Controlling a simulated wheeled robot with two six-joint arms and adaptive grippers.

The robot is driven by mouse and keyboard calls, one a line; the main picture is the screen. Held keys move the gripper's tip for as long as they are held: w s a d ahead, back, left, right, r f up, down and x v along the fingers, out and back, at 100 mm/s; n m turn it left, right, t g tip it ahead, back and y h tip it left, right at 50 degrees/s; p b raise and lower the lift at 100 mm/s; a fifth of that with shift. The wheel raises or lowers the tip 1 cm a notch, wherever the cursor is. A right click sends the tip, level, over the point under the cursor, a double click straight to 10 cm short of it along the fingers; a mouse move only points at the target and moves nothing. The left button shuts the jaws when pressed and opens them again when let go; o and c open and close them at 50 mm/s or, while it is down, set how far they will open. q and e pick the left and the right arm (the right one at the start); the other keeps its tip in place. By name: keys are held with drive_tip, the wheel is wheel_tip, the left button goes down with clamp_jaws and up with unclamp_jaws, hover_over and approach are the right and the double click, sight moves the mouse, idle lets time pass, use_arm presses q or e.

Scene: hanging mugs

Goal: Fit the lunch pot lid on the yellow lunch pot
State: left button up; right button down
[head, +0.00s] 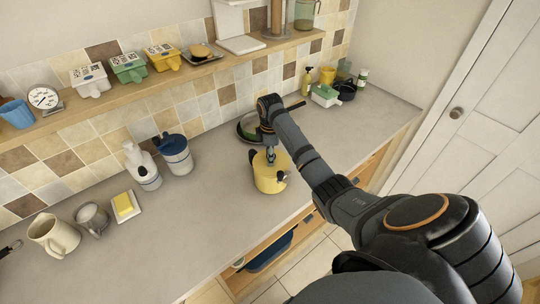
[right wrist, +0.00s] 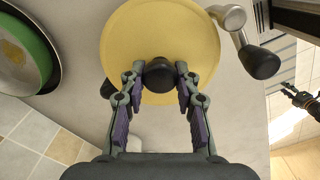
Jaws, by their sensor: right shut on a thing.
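The yellow lunch pot (head: 270,185) stands on the counter in the middle of the head view, with a dark-tipped handle at its right side. The round yellow lid (right wrist: 145,35) fills the upper middle of the right wrist view and has a black knob (right wrist: 159,75). My right gripper (head: 270,151) is over the pot, its fingers (right wrist: 160,78) shut on that knob. The lid is over the pot's mouth; I cannot tell if it sits on the rim or slightly above. The pot's mouth is hidden. My left gripper is not clearly in view.
A dark pan (head: 246,128) with a green inside lies behind the pot. A blue-and-white canister (head: 177,157), a bottle (head: 142,168), a butter dish (head: 123,206) and a cream jug (head: 54,235) stand at left. Counter beside the pot is clear. An open drawer (head: 268,252) is below.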

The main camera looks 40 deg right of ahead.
drive_tip(key=shift+f, duration=0.4)
drive_tip(key=c, duration=0.6)
unclamp_jaws()
wheel_tip(320, 180, up, 8)
drive_tip(key=shift+f, duration=0.2)
